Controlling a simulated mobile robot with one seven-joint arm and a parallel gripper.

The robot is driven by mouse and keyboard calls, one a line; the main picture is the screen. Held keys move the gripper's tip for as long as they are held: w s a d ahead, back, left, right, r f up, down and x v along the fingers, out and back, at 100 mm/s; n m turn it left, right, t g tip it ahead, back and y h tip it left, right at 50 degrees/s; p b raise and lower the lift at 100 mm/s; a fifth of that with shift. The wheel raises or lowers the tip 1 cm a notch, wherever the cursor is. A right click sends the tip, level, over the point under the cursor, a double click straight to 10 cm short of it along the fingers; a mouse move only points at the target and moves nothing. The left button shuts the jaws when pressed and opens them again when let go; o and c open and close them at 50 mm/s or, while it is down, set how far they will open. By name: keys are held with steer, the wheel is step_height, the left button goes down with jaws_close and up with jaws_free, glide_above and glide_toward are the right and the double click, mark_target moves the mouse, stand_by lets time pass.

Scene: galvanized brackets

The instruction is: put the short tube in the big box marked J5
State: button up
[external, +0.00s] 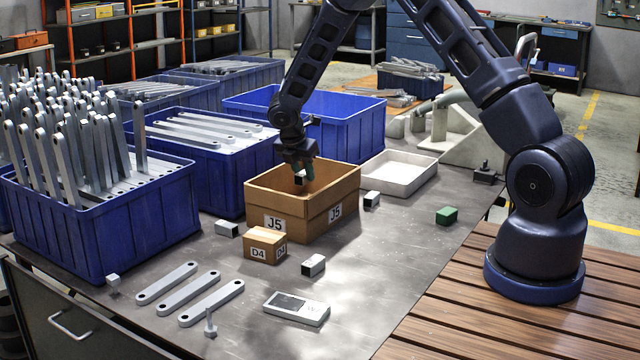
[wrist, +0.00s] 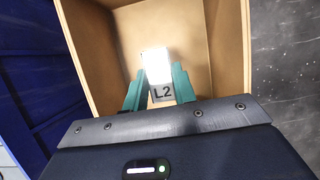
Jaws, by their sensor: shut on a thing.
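The big open cardboard box marked J5 (external: 258,196) stands upright near the middle of the table. It also fills much of the wrist view (wrist: 225,45), where its inside looks empty around the held piece. My gripper (external: 302,171) points down at the box's opening. Its teal fingers (wrist: 159,92) are shut on the short tube (wrist: 160,68), a bright metal piece with an L2 label. The tube (external: 299,179) shows against the box's inner wall; how deep it hangs I cannot tell. The box floor is hidden in the external view.
A small D4 box (external: 262,247) stands before the J5 box. Other short metal pieces (external: 313,265) lie around it. A blue crate (external: 340,122) stands behind, a white tray (external: 402,180) to the right.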

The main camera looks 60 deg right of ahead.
step_height(320, 180, down, 10)
steer(key=shift+r, duration=0.1)
stand_by(0.4)
steer(key=o, duration=1)
